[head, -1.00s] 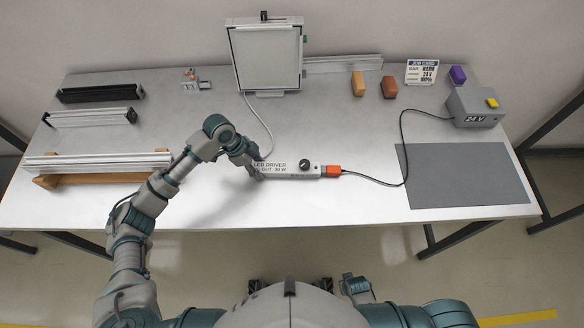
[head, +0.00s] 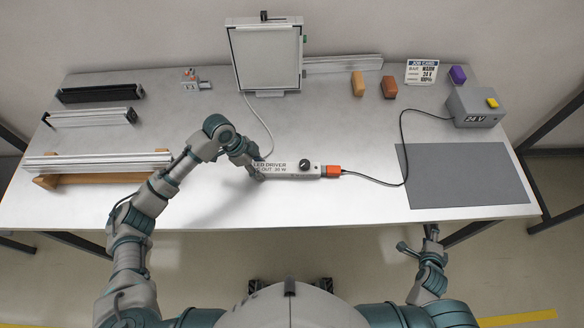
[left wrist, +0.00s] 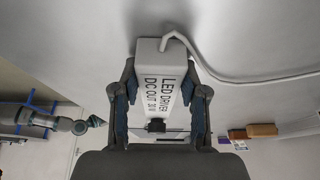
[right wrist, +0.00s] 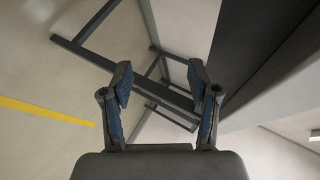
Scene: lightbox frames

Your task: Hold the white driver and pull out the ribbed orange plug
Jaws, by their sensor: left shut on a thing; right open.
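The white LED driver (head: 290,170) lies on the table near its front edge, with a black knob on top. My left gripper (head: 254,170) is shut on its left end; the left wrist view shows both fingers around the driver (left wrist: 161,75). The orange plug (head: 333,171) sits at the driver's right end, with a black cable running off it; its ribs are too small to make out. My right gripper (right wrist: 160,85) is open and empty. In the head view it is in front of the table's front edge, right of and below the plug.
The black cable runs to a grey 24 V box (head: 474,108) with a yellow button. A dark grey mat (head: 465,175) covers the table's right front. A light panel (head: 266,58) stands at the back, wired to the driver. Metal bars (head: 95,160) lie on the left.

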